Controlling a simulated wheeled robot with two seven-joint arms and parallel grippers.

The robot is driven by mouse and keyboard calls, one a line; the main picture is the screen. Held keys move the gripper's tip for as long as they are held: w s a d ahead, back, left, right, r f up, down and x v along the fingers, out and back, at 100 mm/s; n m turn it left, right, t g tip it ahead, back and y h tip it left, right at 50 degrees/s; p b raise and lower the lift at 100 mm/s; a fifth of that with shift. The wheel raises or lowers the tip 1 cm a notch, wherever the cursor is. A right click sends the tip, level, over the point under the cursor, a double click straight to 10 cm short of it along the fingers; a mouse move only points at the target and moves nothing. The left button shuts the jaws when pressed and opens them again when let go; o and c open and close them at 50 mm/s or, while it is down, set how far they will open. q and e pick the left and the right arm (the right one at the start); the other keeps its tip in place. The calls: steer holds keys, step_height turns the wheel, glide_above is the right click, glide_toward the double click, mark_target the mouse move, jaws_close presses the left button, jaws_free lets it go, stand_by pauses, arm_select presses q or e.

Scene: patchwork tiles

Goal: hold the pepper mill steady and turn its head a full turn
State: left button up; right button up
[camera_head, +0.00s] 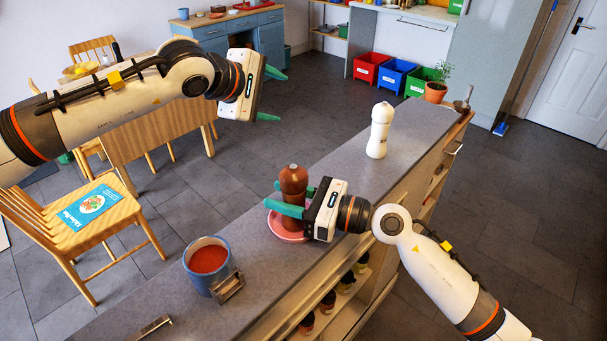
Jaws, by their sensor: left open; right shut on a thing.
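A brown pepper mill (292,180) with a round knob on its head stands upright at a pink dish (289,232) on the grey counter (240,265). My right gripper (287,199) reaches in from the right and is shut on the mill's body, its green fingers on either side. The fingers hide part of the body, and I cannot tell whether the base rests on the dish. The mill's head is free above the fingers. My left gripper (279,96) is open and empty, up and left of the mill, well apart from it.
A white mill (379,131) stands on the counter to the right, behind my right gripper. A blue pot (209,266) with red contents stands on the counter at the left front. A potted plant (435,92) is at the far end. The space above the pepper mill is clear.

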arm_select(q)
steer(key=w+m+t+h, duration=0.1)
steer(key=m, duration=0.2)
steer(key=m+g+h, duration=0.9)
steer(key=m+h, duration=0.1)
steer(key=m, duration=1.7)
glide_toward(304, 176)
steer(key=d, duration=0.3)
steer(key=w+d, duration=0.1)
steer(key=d, duration=0.6)
steer(key=shift+w+f, duration=0.2)
steer(key=shift+f, duration=0.1)
steer(key=c, duration=1)
steer(key=shift+g, duration=0.3)
